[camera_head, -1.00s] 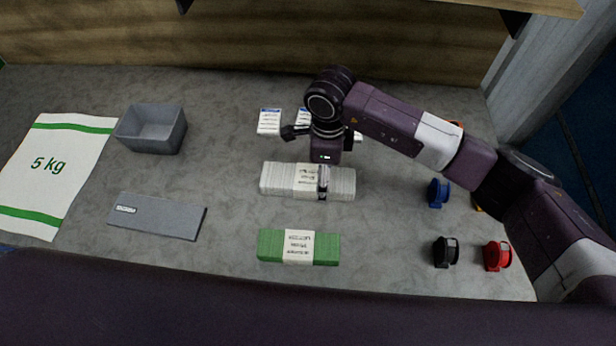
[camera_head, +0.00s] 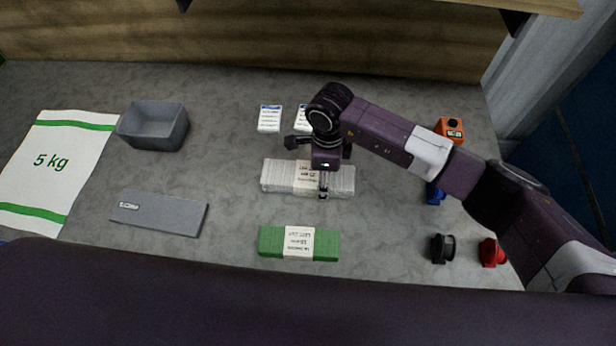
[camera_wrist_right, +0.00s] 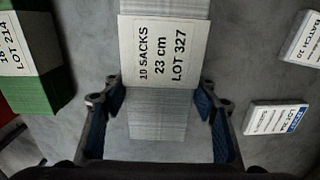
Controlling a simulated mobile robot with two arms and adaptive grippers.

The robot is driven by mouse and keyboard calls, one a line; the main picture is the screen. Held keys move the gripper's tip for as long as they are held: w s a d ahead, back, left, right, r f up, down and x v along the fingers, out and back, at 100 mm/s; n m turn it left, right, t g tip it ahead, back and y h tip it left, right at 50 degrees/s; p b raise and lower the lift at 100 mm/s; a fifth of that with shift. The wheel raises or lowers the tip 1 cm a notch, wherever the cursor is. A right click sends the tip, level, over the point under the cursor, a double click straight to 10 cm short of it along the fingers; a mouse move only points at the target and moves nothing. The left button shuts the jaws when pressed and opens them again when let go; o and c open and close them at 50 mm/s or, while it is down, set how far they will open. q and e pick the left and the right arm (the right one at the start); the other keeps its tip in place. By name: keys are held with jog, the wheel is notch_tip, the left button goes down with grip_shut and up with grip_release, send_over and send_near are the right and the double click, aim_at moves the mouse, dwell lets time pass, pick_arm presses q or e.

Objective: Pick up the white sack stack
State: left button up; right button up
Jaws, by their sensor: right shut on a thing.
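The white sack stack (camera_head: 277,175) lies on the grey table with a paper band around its middle. In the right wrist view the stack (camera_wrist_right: 157,128) runs between my fingers, and its band (camera_wrist_right: 165,52) reads "10 SACKS 23 cm LOT 327". My right gripper (camera_head: 322,188) is down over the stack, to the right of the band. Its two fingers (camera_wrist_right: 161,104) stand one on each long side and are shut on the stack. The arm hides part of the stack in the head view. My left gripper is not in view.
A green sack stack (camera_head: 270,243) lies in front. At left are a grey bin (camera_head: 160,142), a grey plate (camera_head: 165,217) and a 5 kg sack (camera_head: 50,165). Black (camera_head: 442,249), red (camera_head: 491,252), blue and orange (camera_head: 449,128) items stand at right.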

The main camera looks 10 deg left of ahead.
jog(key=shift+r, duration=0.1)
jog(key=shift+c, duration=0.8)
